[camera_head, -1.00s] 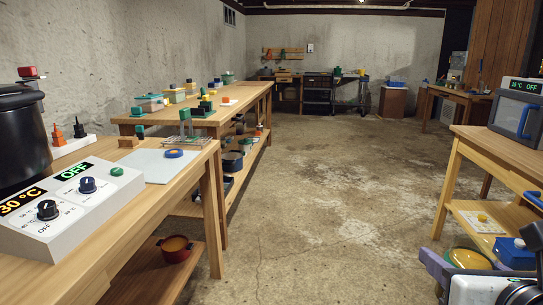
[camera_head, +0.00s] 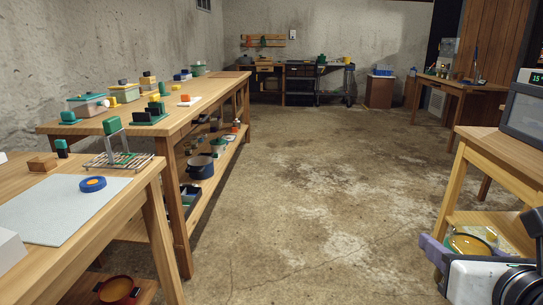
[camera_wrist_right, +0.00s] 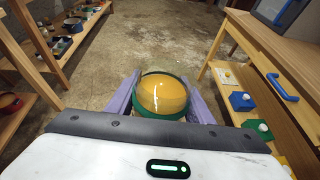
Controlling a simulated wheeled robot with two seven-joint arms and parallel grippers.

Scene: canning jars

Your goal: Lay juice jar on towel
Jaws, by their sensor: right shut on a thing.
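The juice jar (camera_wrist_right: 162,94), a glass with orange contents and a green band at its near end, sits between the purple fingers of my right gripper (camera_wrist_right: 162,86) in the right wrist view. The gripper is shut on it. In the head view my right gripper (camera_head: 456,248) is at the lower right, and the jar (camera_head: 470,244) shows partly above it. The towel seems to be the pale blue-grey sheet (camera_head: 50,212) flat on the near left table. A blue ring with an orange middle (camera_head: 92,184) lies on its far right part. My left gripper is out of view.
The near left table (camera_head: 140,190) also bears a wire rack (camera_head: 118,161) and a wooden block (camera_head: 42,164). A longer table (camera_head: 180,118) with containers stands beyond. A right-hand table (camera_head: 505,150) is near my right arm. The concrete floor (camera_head: 300,200) between is clear.

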